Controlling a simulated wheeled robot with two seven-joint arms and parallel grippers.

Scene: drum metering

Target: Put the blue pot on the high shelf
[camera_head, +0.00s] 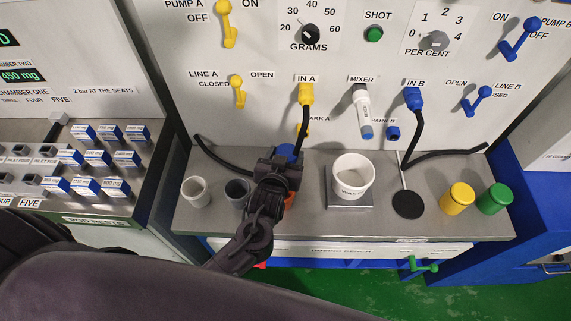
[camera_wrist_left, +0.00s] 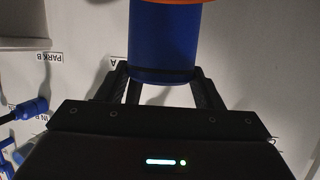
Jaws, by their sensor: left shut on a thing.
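The blue pot (camera_head: 287,151) is in front of the panel, below the IN A label. Its top shows past my left gripper (camera_head: 284,168), and an orange part (camera_head: 290,201) shows below. The gripper and wrist hide most of it. In the left wrist view the blue pot (camera_wrist_left: 165,42) stands between the two fingers of my left gripper (camera_wrist_left: 165,90), which is shut on it, with an orange rim at the picture's top edge. I cannot tell whether the pot touches the ledge. No high shelf can be made out. My right gripper is out of view.
The grey ledge (camera_head: 330,226) holds a pale cup (camera_head: 195,191), a dark cup (camera_head: 237,190), a white cup on a scale (camera_head: 352,177), a black disc (camera_head: 407,204), and yellow (camera_head: 457,198) and green (camera_head: 494,198) jars. Black cables hang from the panel. A pod rack (camera_head: 95,160) stands left.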

